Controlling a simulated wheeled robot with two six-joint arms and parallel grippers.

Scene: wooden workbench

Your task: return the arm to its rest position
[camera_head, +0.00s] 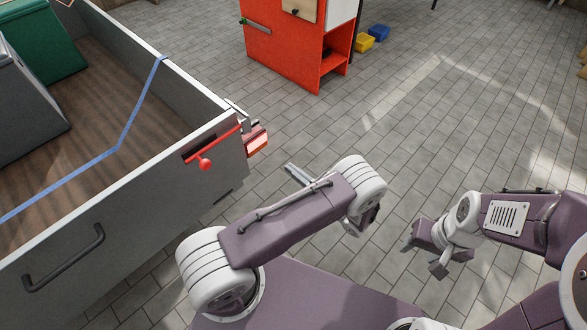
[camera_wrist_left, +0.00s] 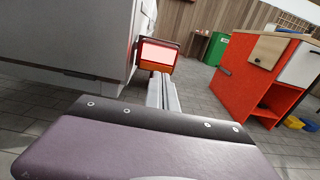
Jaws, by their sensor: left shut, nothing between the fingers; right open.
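My left arm reaches in from the left in the head view and bends at a white joint. My left gripper (camera_head: 296,173) shows past the arm's far end as narrow grey fingers over the tiled floor. In the left wrist view the fingers (camera_wrist_left: 162,93) lie close together with nothing between them. They point toward a red and orange tail light, and I cannot tell the distance. My right gripper (camera_head: 422,257) is on the right side of the head view, with its fingers spread and empty over the floor.
A grey trailer (camera_head: 120,222) with a tail light (camera_head: 257,142) and red handle (camera_head: 205,164) fills the left, a blue strap (camera_head: 123,136) across its bed. A red cabinet (camera_head: 284,60) stands at the back, yellow (camera_head: 364,43) and blue (camera_head: 379,32) bins beside it. Open floor lies right.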

